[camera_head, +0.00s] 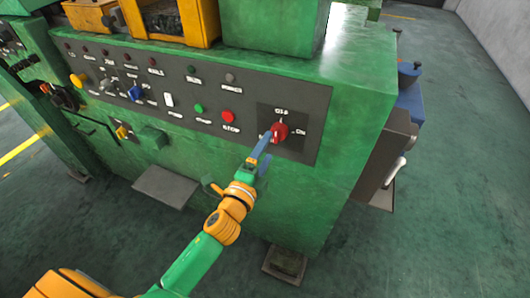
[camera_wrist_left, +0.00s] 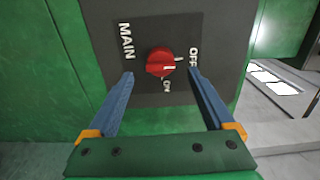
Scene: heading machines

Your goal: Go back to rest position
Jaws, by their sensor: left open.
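The red main switch knob (camera_head: 279,131) sits on the dark plate at the right end of the machine's control panel. My left gripper (camera_head: 268,137) reaches up to it from below in the head view. In the left wrist view the red knob (camera_wrist_left: 160,62) stands ahead between the blue fingertips of the left gripper (camera_wrist_left: 161,76), with gaps on both sides. The left gripper is open and empty. The labels MAIN, OFF and ON show around the knob. My right gripper is not in view.
The green machine (camera_head: 348,110) fills the middle. Its panel carries several buttons, including a red one (camera_head: 228,116) and a green one (camera_head: 199,108). A grey box with a handle (camera_head: 385,165) juts from its right side. Open floor (camera_head: 460,170) lies to the right.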

